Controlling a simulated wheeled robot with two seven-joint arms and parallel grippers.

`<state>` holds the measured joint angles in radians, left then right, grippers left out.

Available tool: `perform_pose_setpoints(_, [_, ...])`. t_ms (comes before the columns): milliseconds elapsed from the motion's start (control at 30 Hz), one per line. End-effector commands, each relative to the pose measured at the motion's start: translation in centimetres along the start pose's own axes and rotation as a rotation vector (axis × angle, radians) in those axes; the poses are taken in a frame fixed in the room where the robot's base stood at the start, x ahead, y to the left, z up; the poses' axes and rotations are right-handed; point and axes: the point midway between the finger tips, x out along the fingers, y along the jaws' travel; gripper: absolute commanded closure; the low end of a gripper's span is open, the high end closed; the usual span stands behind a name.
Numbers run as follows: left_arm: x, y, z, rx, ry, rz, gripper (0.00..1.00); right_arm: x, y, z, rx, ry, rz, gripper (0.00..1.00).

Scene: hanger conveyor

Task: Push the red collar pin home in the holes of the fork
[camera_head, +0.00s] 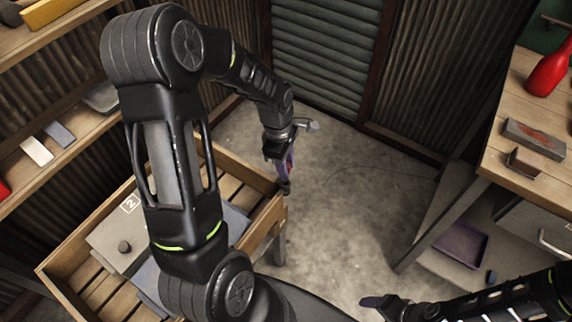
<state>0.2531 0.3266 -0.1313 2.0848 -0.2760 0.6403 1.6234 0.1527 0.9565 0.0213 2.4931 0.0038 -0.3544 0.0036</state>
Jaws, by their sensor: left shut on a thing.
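My left gripper (284,172) hangs at the far right corner of the slatted wooden crate, in the middle of the view.
The slatted wooden crate (236,168) holds grey plates, one marked 2 (131,204). A wooden workbench (505,110) at the right bears a red bottle (549,74) and a block (534,139). Shelves (85,137) stand at the left. The concrete floor (350,200) between is clear.

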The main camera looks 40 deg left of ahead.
Motion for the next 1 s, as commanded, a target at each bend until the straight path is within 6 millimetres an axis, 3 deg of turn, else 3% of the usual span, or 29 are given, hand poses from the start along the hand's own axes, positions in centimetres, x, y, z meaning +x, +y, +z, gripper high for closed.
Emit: perform_pose_setpoints(1000, [0.87,0.00,-0.09,0.000,0.000,0.000,1.00,0.65,0.25,-0.01,0.000,0.000,0.000,0.29])
